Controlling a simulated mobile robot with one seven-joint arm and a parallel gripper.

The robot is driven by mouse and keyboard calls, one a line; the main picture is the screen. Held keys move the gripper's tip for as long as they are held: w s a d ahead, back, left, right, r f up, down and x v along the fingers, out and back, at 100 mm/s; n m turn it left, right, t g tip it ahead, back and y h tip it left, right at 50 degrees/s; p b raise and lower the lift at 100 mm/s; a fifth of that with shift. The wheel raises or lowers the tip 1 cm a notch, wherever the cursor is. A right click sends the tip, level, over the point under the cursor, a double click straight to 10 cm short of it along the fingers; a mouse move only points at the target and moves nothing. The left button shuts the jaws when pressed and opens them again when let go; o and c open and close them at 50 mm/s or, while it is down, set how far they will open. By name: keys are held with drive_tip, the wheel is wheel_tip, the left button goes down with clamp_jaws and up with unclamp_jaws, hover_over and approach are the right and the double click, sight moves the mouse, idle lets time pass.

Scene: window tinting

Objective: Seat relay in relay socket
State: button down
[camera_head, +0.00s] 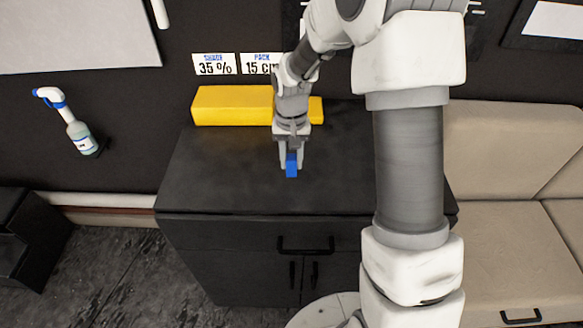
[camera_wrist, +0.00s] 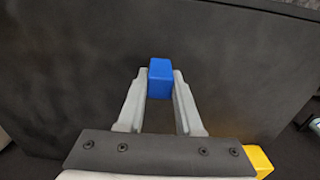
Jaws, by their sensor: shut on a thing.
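A small blue block, which I take to be the relay (camera_head: 292,168), is held between the fingertips of my gripper (camera_head: 291,158). In the wrist view the blue relay (camera_wrist: 160,77) sits between the two grey fingers of my gripper (camera_wrist: 158,85), its far end sticking out past the tips. It is over the black cabinet top (camera_head: 225,175); I cannot tell whether it touches the surface. A yellow box-shaped body (camera_head: 232,105) lies along the back of the cabinet top, behind my gripper. I cannot make out the relay socket in either view.
Signs reading 35 % (camera_head: 215,65) and 15 cm are on the dark wall behind. A spray bottle (camera_head: 77,132) is at the left. A beige bench (camera_head: 500,150) stands at the right. The cabinet top around my gripper is otherwise clear. The yellow box's end shows in the wrist view (camera_wrist: 259,160).

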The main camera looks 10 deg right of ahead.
sight(292, 169)
drive_tip(key=shift+f, duration=1.65)
drive_tip(key=shift+f, duration=0.2)
drive_tip(key=c, duration=0.6)
unclamp_jaws()
drive_tip(key=shift+r, duration=0.15)
